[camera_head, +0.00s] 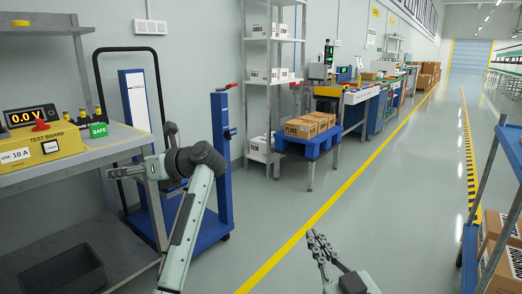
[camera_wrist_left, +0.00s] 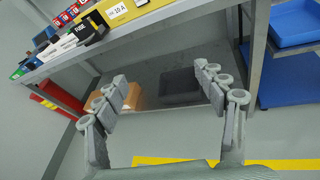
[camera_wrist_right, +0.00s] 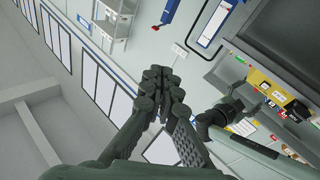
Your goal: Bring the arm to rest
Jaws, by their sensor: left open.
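My left gripper (camera_head: 140,150) is open and empty in front of the test bench's right side. Its spread fingers also show in the left wrist view (camera_wrist_left: 160,78), with a dark bin (camera_wrist_left: 182,84) visible beyond them on the lower shelf. My right gripper (camera_head: 314,238) is low over the open floor, right of the yellow floor line. In the right wrist view (camera_wrist_right: 158,82) its fingers are together with nothing seen between them. My left arm (camera_wrist_right: 220,114) also shows there, to the right of the fingers.
The test bench (camera_head: 112,146) stands at left with a yellow test unit (camera_head: 40,145) on it. A blue cart (camera_head: 222,150) stands close behind my left arm. A blue pallet stand with cartons (camera_head: 306,122) is farther back. A cart with boxes (camera_head: 505,265) is at right. The middle floor is clear.

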